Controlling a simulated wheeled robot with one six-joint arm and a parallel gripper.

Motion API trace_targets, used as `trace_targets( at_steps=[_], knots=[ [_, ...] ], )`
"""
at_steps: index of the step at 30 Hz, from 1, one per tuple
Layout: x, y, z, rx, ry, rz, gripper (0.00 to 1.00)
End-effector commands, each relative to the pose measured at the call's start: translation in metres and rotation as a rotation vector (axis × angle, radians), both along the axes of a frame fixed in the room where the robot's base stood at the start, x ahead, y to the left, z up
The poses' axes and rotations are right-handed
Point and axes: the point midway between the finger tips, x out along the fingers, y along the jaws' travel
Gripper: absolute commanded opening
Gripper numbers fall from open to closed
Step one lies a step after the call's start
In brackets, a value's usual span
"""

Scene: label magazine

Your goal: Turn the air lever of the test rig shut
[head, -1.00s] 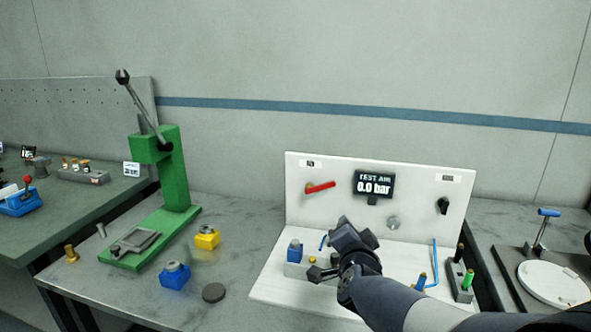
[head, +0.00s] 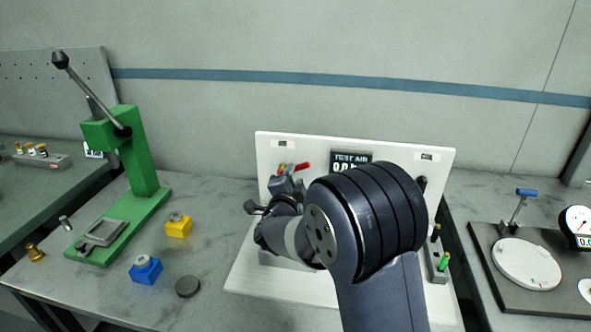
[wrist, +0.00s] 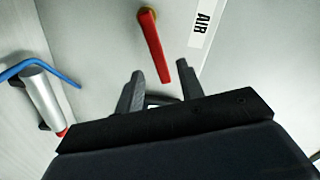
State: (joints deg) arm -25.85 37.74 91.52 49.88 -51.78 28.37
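The red air lever (head: 303,167) is on the upright white panel of the test rig (head: 395,150), left of the display, sticking out roughly level to the right. My gripper (head: 287,180) is just in front of it and hides part of it. In the wrist view the red lever (wrist: 153,45) hangs from its brass-coloured pivot, and its free end lies between the two fingers of my gripper (wrist: 160,69). The fingers are open, with a gap on each side of the lever. An AIR label (wrist: 202,22) is beside it.
The TEST AIR display (head: 351,158) is partly hidden by my arm. A silver cylinder (wrist: 43,95) with a blue tube (wrist: 25,67) is left in the wrist view. A green press (head: 140,160), blue block (head: 145,270) and yellow block (head: 178,228) stand left of the rig.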

Motion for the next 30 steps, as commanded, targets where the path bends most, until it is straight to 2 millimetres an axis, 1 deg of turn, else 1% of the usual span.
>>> trace_targets(
  at_steps=[1,3,6,10,17,30],
  knots=[
    [0.008,-0.002,0.001,0.000,0.001,-0.002,0.36],
    [0.016,-0.004,0.001,0.000,0.001,-0.002,0.36],
    [0.024,-0.005,0.000,-0.001,0.001,0.000,0.36],
    [0.029,-0.006,0.000,-0.001,0.001,0.001,0.36],
    [0.029,-0.006,0.000,-0.001,0.001,0.001,0.36],
    [0.029,-0.006,0.000,-0.001,0.001,0.001,0.00]
  ],
)
